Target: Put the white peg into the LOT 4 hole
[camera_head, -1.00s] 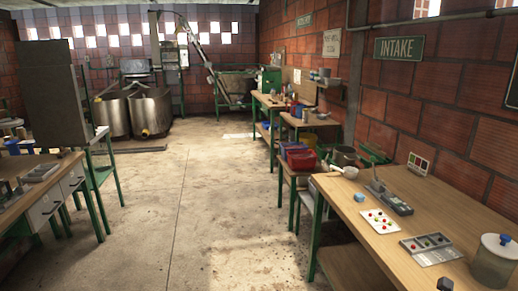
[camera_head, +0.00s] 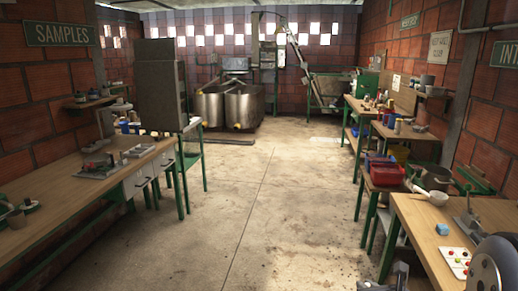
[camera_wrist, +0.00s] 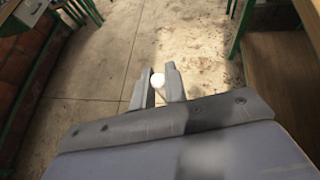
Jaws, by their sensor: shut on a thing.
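My gripper (camera_wrist: 160,72) is shut on the white peg (camera_wrist: 157,82) in the wrist view. The peg's pale round end shows between the two grey fingers, with the floor below. Part of my arm shows at the lower right of the head view. No LOT 4 label or hole can be made out. A grey fixture (camera_head: 100,168) lies on the left bench, too small to read.
The left bench (camera_head: 70,209) stands under a SAMPLES sign (camera_head: 61,33).

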